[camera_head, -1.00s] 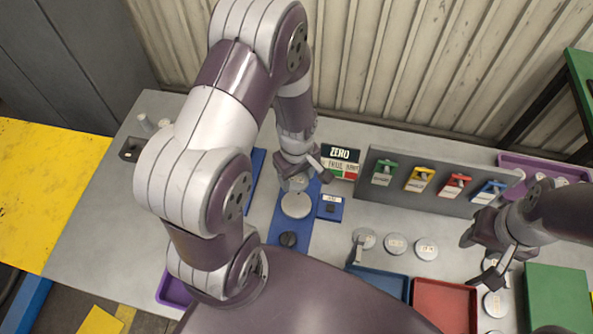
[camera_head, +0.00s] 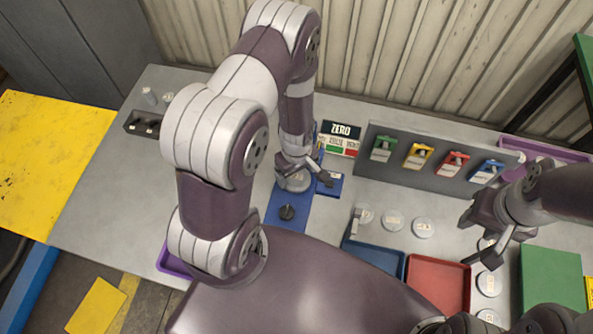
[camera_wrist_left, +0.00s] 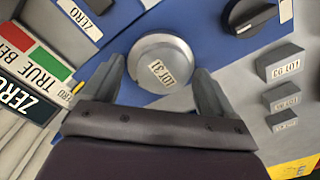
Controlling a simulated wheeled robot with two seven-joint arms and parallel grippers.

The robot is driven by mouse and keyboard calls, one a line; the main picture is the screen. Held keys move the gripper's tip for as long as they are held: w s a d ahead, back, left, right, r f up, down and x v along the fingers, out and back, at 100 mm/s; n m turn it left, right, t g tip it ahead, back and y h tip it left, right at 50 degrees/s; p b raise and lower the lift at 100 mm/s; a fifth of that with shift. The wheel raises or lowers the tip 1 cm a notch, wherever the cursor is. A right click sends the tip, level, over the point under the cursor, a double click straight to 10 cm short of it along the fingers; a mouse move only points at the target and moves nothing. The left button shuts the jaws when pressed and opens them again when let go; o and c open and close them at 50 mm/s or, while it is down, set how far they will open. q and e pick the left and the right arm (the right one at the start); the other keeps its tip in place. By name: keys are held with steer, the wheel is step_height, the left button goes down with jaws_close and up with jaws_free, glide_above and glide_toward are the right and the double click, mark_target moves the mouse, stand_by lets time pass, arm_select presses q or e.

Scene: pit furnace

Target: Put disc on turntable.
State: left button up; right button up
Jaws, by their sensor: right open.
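A silver disc labelled LOT 31 (camera_wrist_left: 165,66) lies between the fingertips of my left gripper (camera_wrist_left: 162,72) in the left wrist view. The disc is over or on the round turntable (camera_head: 293,183) of the blue base (camera_head: 272,218); I cannot tell whether it rests there. The left fingers stand either side of the disc, at or very near its rim, so their grip is unclear. The arm and fingers hide part of the turntable in the head view. My right gripper (camera_head: 489,247) is open at the right, over the bench near several loose discs.
A black knob (camera_head: 287,212) is in front of the turntable. A ZERO sign (camera_head: 341,138) and a rack with coloured tags (camera_head: 435,165) stand behind. Blue (camera_head: 374,262) and red (camera_head: 437,284) trays and several grey discs (camera_head: 392,221) lie to the right.

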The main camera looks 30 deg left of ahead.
arm_select(q)
steer(key=shift+r, duration=0.35)
step_height(320, 180, up, 12)
steer(key=b, duration=0.1)
step_height(320, 180, up, 9)
steer(key=m+t, duration=0.1)
steer(key=m, duration=1.1)
glide_above(296, 176)
steer(key=s+d, duration=0.2)
steer(key=s, duration=0.2)
steer(key=shift+d+f, duration=0.15)
steer(key=shift+d, duration=0.05)
steer(key=shift+s, duration=0.1)
